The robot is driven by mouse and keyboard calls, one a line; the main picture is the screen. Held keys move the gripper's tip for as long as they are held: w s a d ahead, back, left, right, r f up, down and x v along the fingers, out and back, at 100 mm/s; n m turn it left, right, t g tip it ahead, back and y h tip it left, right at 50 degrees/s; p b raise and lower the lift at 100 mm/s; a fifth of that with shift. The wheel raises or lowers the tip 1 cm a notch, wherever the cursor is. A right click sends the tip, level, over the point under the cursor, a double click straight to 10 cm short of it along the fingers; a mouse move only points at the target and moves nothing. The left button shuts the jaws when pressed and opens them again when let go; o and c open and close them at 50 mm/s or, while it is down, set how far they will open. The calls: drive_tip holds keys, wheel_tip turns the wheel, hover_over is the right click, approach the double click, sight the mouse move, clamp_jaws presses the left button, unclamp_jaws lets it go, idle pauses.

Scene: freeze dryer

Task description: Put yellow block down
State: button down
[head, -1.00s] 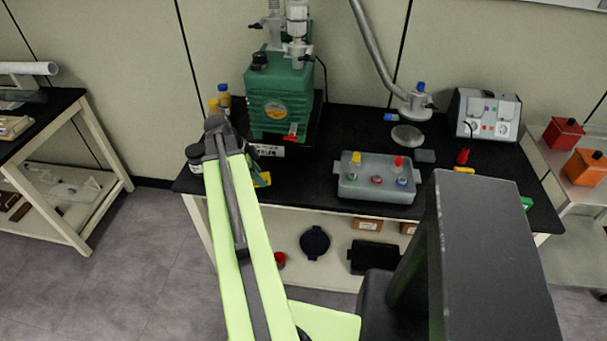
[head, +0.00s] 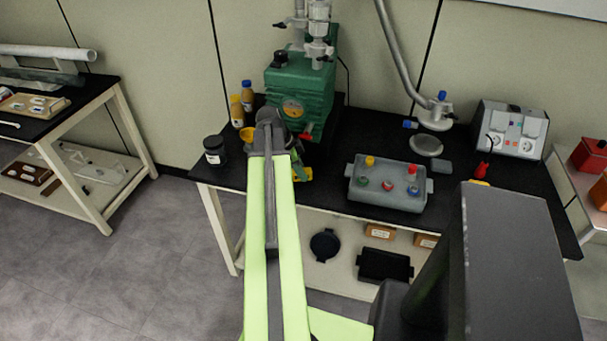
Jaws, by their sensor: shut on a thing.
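My arm reaches over the black bench, and its end (head: 268,120) is in front of the green pump. My gripper (head: 299,168) is mostly hidden behind this arm; a dark part of it shows just to the right of the arm. Another yellow piece (head: 480,183) lies at the right, partly behind my dark column.
The green pump (head: 300,85) stands behind the arm. A grey tray (head: 350,192) with coloured knobs is to the right. The bench between arm and tray looks clear.

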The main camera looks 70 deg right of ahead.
drive_tip(key=shift+s+d+f, duration=0.1)
drive_tip(key=shift+s, duration=0.15)
drive_tip(key=c, duration=1.2)
unclamp_jaws()
drive_tip(key=p+v, duration=1.1)
drive_tip(key=v, duration=0.1)
